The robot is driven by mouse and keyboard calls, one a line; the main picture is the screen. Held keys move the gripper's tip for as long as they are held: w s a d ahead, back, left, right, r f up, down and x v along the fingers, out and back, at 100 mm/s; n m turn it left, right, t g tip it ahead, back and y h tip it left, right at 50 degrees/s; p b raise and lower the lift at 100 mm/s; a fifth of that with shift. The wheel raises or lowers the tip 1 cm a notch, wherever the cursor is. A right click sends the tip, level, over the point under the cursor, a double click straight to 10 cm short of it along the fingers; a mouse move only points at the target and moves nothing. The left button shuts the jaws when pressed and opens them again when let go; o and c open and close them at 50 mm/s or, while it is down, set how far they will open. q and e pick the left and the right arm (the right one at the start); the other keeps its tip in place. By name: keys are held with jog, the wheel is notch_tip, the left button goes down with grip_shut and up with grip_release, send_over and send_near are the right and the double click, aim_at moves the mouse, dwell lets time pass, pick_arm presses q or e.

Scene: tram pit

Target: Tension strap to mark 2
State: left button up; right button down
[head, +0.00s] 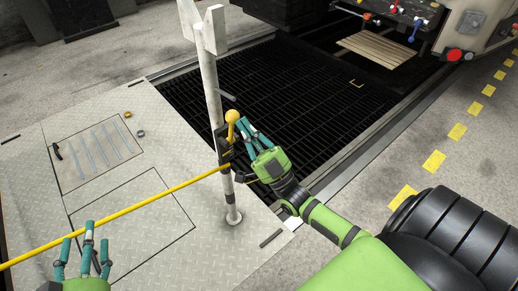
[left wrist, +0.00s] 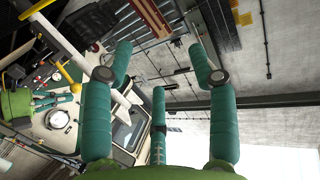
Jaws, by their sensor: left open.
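The yellow strap (head: 130,212) runs taut-looking from the left edge, across the floor plates, to a dark tensioner (head: 224,150) on the white post (head: 213,90). A yellow ball-ended lever (head: 232,117) stands up at the tensioner. My right gripper (head: 246,130) has its fingers spread just right of the lever's ball; whether they touch it I cannot tell. It also shows in the left wrist view (left wrist: 45,98). My left gripper (head: 85,238) is open and empty at the bottom left, close by the strap; its spread fingers fill the left wrist view (left wrist: 160,75). I cannot make out a numbered mark.
A dark grating (head: 270,95) covers the floor behind the post. A floor panel with pale strips (head: 100,150) lies left, with small rings nearby. A bench with coloured handles (head: 400,15) and a wooden slatted board (head: 378,48) stand at the back right. Yellow dashes (head: 433,161) mark the right floor.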

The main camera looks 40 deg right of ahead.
pick_arm(q)
jog(key=s+a+f+g+y+p, duration=0.1)
jog(key=s+a+f+g, duration=0.2)
jog(key=s+f+g, duration=0.2)
jog(key=s+a+f+n+g+y+p, duration=0.1)
jog(key=s+a+f+g, duration=0.3)
jog(key=f, duration=0.5)
jog(key=s+g+y, duration=0.1)
jog(key=s+g, duration=0.1)
jog(key=s, duration=0.1)
jog(key=shift+f+y+p, duration=0.3)
jog(key=shift+p, duration=0.1)
pick_arm(e)
jog(key=shift+w+r+g, duration=0.25)
jog(key=shift+w+g, duration=0.25)
